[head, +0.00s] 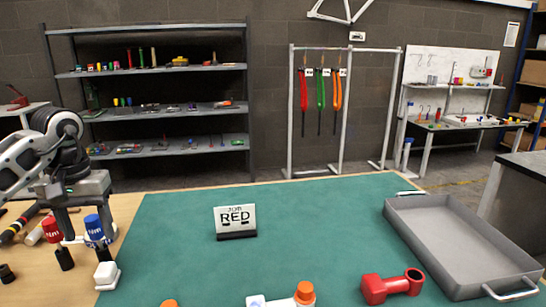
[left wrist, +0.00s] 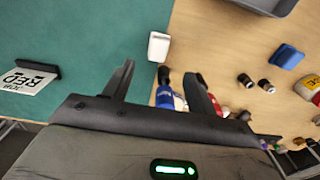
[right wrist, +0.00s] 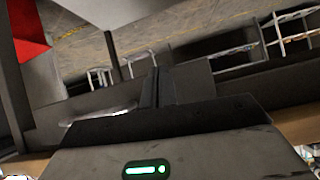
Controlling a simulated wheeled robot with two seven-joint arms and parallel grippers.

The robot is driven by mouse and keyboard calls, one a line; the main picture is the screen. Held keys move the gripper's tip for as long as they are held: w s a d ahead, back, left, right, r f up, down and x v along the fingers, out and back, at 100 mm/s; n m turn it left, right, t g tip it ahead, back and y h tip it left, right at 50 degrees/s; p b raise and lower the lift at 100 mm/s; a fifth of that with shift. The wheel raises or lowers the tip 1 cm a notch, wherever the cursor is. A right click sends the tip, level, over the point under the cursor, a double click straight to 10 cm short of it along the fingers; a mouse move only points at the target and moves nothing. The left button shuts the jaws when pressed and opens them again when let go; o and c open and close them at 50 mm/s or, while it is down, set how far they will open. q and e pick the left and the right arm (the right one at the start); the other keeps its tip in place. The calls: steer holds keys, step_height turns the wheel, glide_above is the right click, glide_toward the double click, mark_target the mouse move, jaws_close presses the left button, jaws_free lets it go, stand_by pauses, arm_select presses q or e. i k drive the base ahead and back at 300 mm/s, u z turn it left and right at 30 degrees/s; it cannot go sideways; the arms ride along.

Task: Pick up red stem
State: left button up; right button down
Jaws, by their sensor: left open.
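The red stem (head: 391,287) lies on the teal mat (head: 190,260) in the head view, just left of the grey tray. It is a short red tube with a rounder, open clamp end at its right. My left gripper (head: 88,225) is far to its left, over the wooden bench end, fingers down and apart. In the left wrist view the left gripper (left wrist: 160,80) is open, with a blue-capped bottle (left wrist: 167,98) showing by its fingers. My right gripper (right wrist: 158,85) has its fingers together in the right wrist view, with nothing seen between them. The head view does not show it.
A card reading "JOB RED" (head: 236,221) stands on the mat. The grey tray (head: 455,245) looks empty. A white and orange part (head: 290,297) is at the front edge. Red-capped (head: 55,230) and blue-capped (head: 95,228) bottles stand near my left gripper.

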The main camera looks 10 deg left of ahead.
mark_target(374, 290)
steer(key=k, duration=1)
